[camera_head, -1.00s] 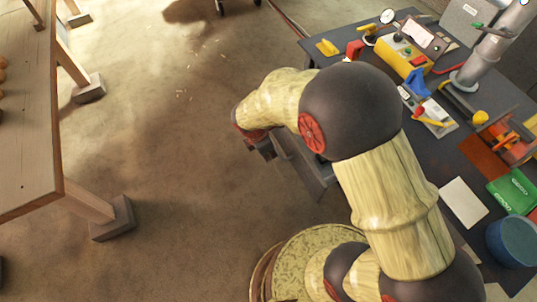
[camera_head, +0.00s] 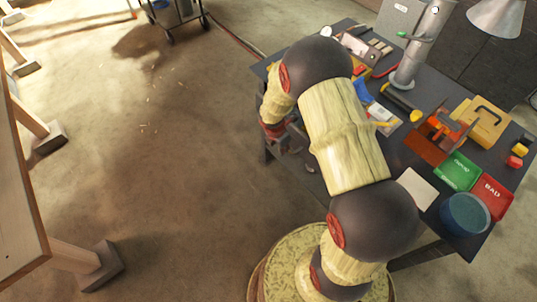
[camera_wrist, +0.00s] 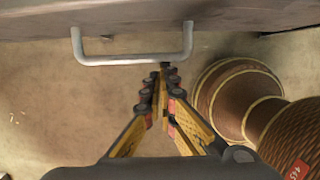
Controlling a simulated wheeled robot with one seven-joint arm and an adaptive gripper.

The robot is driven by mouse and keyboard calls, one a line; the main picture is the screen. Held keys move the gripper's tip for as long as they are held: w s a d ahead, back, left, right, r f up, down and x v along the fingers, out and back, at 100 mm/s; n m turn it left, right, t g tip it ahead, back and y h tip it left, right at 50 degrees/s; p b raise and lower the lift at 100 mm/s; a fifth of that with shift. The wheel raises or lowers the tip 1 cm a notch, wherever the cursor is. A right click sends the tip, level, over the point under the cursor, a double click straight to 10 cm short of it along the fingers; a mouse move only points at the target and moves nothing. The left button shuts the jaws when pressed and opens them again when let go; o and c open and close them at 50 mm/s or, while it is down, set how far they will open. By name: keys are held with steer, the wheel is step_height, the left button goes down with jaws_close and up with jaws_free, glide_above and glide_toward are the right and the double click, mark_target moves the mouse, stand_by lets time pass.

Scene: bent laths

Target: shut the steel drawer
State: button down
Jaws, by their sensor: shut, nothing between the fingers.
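The steel drawer's dark front (camera_wrist: 230,18) runs across the top of the wrist view. Its grey U-shaped handle (camera_wrist: 130,60) hangs below it. My gripper (camera_wrist: 164,70) is shut and empty, with its fingertips at the handle's bar, right of the bar's middle. I cannot tell whether they touch it. In the head view my arm hides most of the drawer and the fingertips, beside the bench's near left side. How far the drawer stands out cannot be told.
A wooden table (camera_head: 22,215) stands at the left. A trolley (camera_head: 175,18) stands at the back. The floor between is clear.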

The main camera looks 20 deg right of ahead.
steer(key=shift+w+d+p, duration=0.25)
steer(key=shift+d+p, duration=0.1)
steer(key=shift+d, duration=0.65)
steer(key=shift+w+d+p, duration=0.3)
steer(key=shift+d+p, duration=0.05)
steer(key=shift+d, duration=0.7)
steer(key=shift+w+d+p, duration=0.25)
steer(key=shift+d+p, duration=0.1)
steer(key=shift+d, duration=0.65)
